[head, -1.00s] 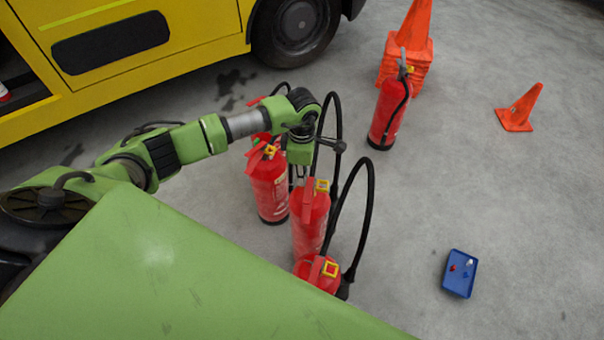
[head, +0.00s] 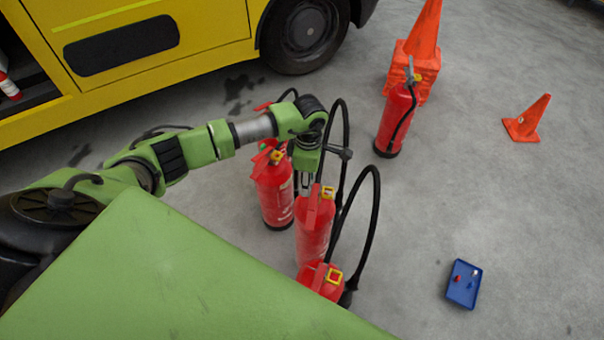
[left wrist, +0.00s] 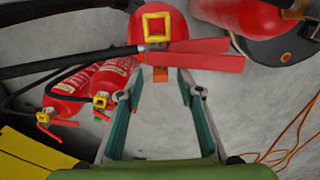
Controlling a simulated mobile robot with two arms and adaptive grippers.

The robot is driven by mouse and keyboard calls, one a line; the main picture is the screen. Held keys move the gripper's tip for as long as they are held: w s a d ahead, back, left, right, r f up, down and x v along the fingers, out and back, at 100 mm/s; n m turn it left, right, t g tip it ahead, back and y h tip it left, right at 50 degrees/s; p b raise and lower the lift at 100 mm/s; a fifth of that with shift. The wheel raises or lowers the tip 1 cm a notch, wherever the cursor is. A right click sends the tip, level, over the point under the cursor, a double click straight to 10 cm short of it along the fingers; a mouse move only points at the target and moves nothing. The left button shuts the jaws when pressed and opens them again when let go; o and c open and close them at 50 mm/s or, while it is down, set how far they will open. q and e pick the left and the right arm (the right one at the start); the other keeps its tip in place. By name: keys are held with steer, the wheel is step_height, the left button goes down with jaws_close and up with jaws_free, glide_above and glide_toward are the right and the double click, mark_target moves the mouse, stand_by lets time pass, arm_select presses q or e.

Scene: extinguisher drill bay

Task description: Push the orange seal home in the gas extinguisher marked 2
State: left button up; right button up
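My left gripper (head: 305,187) is above a red extinguisher (head: 313,225) in the middle of a close row. In the left wrist view my left gripper (left wrist: 160,80) is open, its fingers spread around empty space. A red extinguisher head (left wrist: 150,25) with a yellow square frame (left wrist: 157,27) and red levers lies just beyond the fingertips. A small orange piece (left wrist: 160,74), perhaps the seal, shows under the levers, between the tips. I cannot tell whether it is touched or how deep it sits. No number 2 is legible. My right gripper is not in view.
Other extinguishers stand nearest (head: 322,280) and behind (head: 273,190) in the row, with looping black hoses. Another extinguisher (head: 396,120) stands by orange cones (head: 415,75). A blue tray (head: 463,285) holds small items. A yellow vehicle (head: 150,45) is behind. The floor at right is mostly clear.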

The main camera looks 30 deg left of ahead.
arm_select(q)
steer(key=shift+s+r+p, duration=0.1)
steer(key=shift+p, duration=0.65)
step_height(320, 180, up, 7)
steer(key=p, duration=0.5)
steer(key=shift+a, duration=0.1)
steer(key=shift+s+d+f+m+b, duration=0.25)
steer(key=shift+s+d+m+b, duration=0.1)
steer(key=shift+m+b, duration=0.2)
steer(key=s+d+r+m+b, duration=0.2)
steer(key=s+m, duration=0.6)
steer(key=m, duration=0.2)
steer(key=s+d+r+m+b, duration=0.1)
steer(key=s+d+r+m, duration=0.1)
steer(key=s+m, duration=0.7)
steer(key=shift+s+d+m+b, duration=0.2)
steer(key=shift+d+m+b, duration=0.2)
steer(key=shift+d+m, duration=0.45)
